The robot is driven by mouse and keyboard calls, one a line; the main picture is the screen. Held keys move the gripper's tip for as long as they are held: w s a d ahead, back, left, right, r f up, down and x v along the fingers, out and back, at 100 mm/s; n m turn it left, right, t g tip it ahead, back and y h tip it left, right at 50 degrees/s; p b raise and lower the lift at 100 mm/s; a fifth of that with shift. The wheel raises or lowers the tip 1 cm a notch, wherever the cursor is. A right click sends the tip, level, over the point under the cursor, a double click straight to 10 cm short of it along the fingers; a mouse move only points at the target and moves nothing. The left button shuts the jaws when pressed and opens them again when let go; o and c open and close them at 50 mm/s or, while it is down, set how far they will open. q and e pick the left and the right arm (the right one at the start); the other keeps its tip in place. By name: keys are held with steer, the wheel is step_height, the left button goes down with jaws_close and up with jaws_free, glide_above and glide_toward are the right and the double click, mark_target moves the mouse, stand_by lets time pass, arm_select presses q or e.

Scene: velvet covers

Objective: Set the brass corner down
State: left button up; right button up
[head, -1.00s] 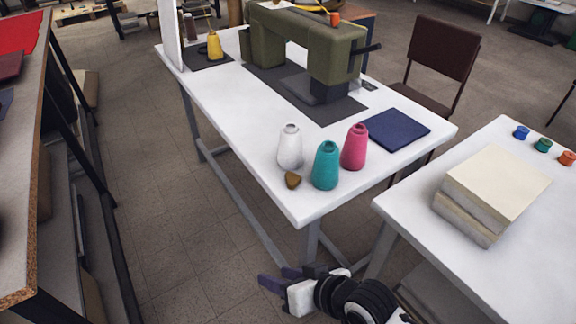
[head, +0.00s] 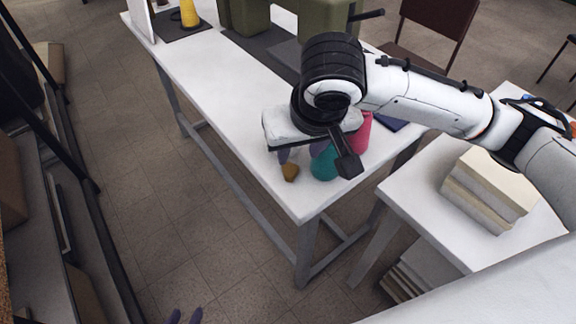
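The brass corner (head: 290,172), a small brown-gold piece, lies on the white sewing table (head: 222,122) near its front corner, left of the teal thread cone (head: 325,166). My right gripper (head: 301,152) reaches in from the right over the cones. Its purple fingers are apart and point down just above and behind the brass corner, with nothing seen held. It hides the white cone and part of the teal and pink (head: 362,135) cones. Only two separated purple fingertips of my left gripper (head: 185,317) show at the bottom edge, low and away from the table.
A green sewing machine (head: 318,20) stands at the back of the table, with a yellow cone (head: 189,14) to its left. A dark blue pad (head: 394,124) is partly behind my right arm. Thick books (head: 490,190) lie on the side table at right. The table's left part is clear.

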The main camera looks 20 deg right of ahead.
mark_target(291, 168)
steer(key=b+x, duration=0.1)
steer(key=x, duration=0.7)
steer(key=shift+a+f, duration=0.15)
steer(key=shift+f, duration=0.15)
steer(key=c, duration=0.9)
